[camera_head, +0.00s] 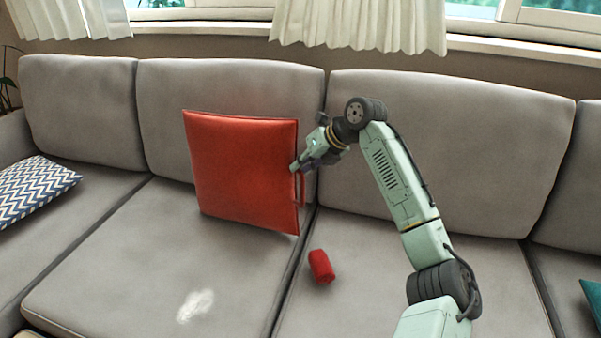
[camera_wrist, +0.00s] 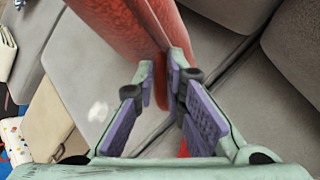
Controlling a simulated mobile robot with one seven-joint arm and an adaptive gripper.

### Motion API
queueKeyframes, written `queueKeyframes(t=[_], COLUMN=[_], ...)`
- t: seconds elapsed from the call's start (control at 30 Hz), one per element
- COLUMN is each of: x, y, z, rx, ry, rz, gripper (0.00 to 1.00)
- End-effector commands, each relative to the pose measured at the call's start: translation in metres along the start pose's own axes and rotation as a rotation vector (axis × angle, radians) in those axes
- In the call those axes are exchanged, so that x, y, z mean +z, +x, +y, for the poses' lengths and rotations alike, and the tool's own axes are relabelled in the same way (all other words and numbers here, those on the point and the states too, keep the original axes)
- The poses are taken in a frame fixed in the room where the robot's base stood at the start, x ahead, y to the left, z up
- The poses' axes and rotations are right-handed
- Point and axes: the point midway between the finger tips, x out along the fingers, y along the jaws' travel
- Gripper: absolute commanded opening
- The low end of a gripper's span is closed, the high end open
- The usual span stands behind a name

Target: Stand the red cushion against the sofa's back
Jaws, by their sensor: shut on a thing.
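The red cushion (camera_head: 243,170) is a flat square, upright and slightly tilted, in front of the sofa's back (camera_head: 230,85) in the head view. My gripper (camera_head: 298,168) is at the cushion's right edge and shut on it. In the wrist view the cushion (camera_wrist: 130,28) runs up and away from between the fingertips of my gripper (camera_wrist: 164,78). The cushion's lower corner is close to the seat (camera_head: 140,260); I cannot tell whether it touches the seat or the back.
A small red roll (camera_head: 321,266) lies on the seat right of the cushion. A white crumpled patch (camera_head: 195,305) is on the seat in front. A zigzag-patterned cushion (camera_head: 35,188) lies at the left, and a teal cushion (camera_head: 592,305) shows at the right edge.

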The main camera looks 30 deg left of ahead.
Motion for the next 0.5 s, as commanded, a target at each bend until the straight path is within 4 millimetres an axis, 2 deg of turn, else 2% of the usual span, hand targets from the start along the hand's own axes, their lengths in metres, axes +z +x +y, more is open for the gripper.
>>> queueKeyframes(t=[0.03, 0.5], x=[-0.0043, -0.0019], y=[0.0083, 0.0150], z=[-0.0031, -0.0121], rx=[0.000, -0.001], ry=[-0.002, -0.002], rz=[0.005, 0.004], gripper=[0.00, 0.00])
